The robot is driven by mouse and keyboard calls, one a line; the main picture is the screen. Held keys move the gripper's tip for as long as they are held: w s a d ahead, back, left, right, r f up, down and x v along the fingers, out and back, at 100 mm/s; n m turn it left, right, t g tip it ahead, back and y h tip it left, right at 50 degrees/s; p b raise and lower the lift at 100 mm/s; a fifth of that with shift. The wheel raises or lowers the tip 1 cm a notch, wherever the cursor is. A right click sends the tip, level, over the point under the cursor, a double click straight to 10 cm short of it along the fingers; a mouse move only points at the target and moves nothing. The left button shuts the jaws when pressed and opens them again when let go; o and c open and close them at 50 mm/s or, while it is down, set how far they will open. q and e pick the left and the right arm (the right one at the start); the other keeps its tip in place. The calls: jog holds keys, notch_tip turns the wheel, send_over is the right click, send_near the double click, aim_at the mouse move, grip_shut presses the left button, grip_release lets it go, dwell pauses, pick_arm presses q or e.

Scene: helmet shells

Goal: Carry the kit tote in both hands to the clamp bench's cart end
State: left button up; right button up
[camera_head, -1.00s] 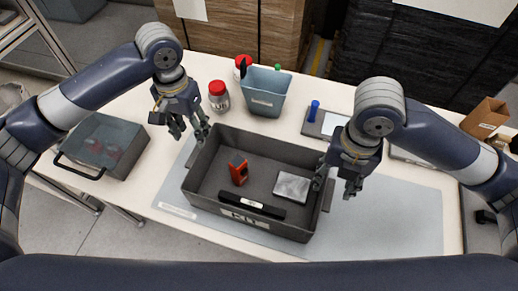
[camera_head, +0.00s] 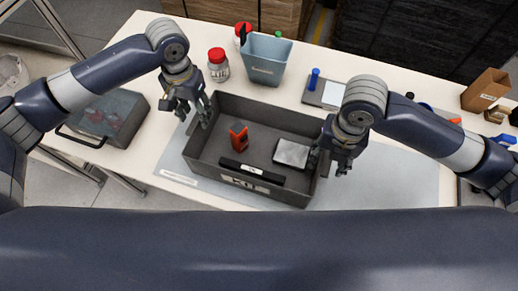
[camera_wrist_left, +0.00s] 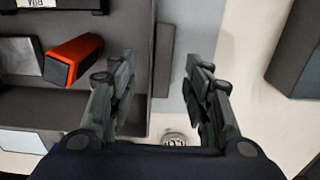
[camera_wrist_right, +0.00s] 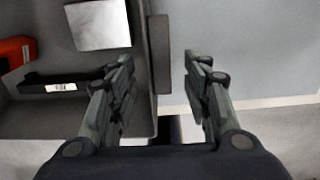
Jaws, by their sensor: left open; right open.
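The kit tote (camera_head: 213,165) is a dark grey open box with a "KIT" label on its front. It sits on a grey mat on the bench. Inside lie an orange-and-black item (camera_head: 238,135), a silvery flat packet (camera_head: 291,153) and a black bar with a white label (camera_head: 252,172). My left gripper (camera_head: 194,112) is open at the tote's left end, its fingers on either side of the end wall and handle (camera_wrist_left: 163,60). My right gripper (camera_head: 334,168) is open at the right end, its fingers likewise on either side of the wall and handle (camera_wrist_right: 159,52). Neither grips it.
A clear lidded case (camera_head: 112,112) stands left of the tote. Behind the tote are a blue-grey bin (camera_head: 265,60), a red-lidded jar (camera_head: 218,66) and a blue-handled tool on a plate (camera_head: 314,78). A cardboard box (camera_head: 486,90) stands far right. The mat (camera_head: 385,180) is clear right of the tote.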

aim_at(197, 118)
pick_arm(q)
jog(key=shift+f, duration=1.9)
pick_arm(e)
jog(key=shift+f, duration=1.85)
pick_arm(q)
jog(key=shift+c, duration=0.6)
pick_arm(e)
jog(key=shift+c, duration=0.6)
pick_arm(q)
grip_shut()
pick_arm(e)
grip_shut()
pick_arm(q)
jog(key=shift+w+r, duration=0.1)
jog(key=shift+r, duration=0.05)
pick_arm(e)
jog(key=shift+w, duration=0.1)
